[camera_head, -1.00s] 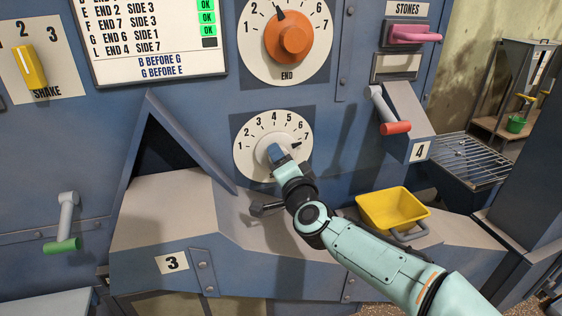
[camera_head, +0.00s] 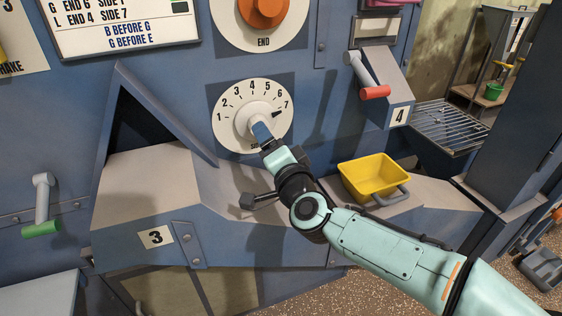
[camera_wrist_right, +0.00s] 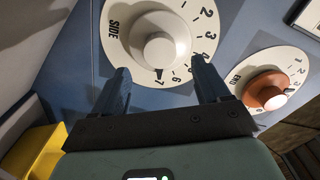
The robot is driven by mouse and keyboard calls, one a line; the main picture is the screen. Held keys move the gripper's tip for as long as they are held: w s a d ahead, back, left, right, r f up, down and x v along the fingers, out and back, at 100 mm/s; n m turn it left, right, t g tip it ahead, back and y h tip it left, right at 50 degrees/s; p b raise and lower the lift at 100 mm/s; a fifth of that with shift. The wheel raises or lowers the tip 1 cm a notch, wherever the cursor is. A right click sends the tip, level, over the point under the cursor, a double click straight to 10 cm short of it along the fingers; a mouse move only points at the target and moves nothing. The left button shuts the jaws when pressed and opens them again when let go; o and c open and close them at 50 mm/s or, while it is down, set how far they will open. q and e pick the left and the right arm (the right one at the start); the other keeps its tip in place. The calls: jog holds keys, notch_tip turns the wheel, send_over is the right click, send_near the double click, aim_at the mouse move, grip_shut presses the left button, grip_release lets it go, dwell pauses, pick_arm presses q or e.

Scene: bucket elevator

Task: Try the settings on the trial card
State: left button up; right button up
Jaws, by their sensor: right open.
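The trial card (camera_head: 125,22) is cut off at the top left of the head view; its lowest setting row reads L END 4 SIDE 7, with a dark box beside it. The white SIDE dial (camera_head: 232,125) has its black pointer near 7. My right gripper (camera_head: 260,132) is at its knob; in the right wrist view the fingers (camera_wrist_right: 162,64) are open, with the pale knob (camera_wrist_right: 160,45) just beyond and between them. Contact cannot be told. The END dial's orange knob (camera_head: 264,10) is partly cut off; it also shows in the right wrist view (camera_wrist_right: 266,91).
A yellow bin (camera_head: 374,177) sits on the ledge right of my arm. A red-handled lever (camera_head: 374,92) is above it by chute 4. A green-handled lever (camera_head: 41,228) is at far left. A sloped hood (camera_head: 150,185) marked 3 stands left of the dial.

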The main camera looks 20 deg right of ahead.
pick_arm(q)
jog(key=shift+s+r, duration=0.1)
pick_arm(e)
jog(key=s, duration=0.7)
jog(key=shift+s+d, duration=0.15)
dwell(0.7)
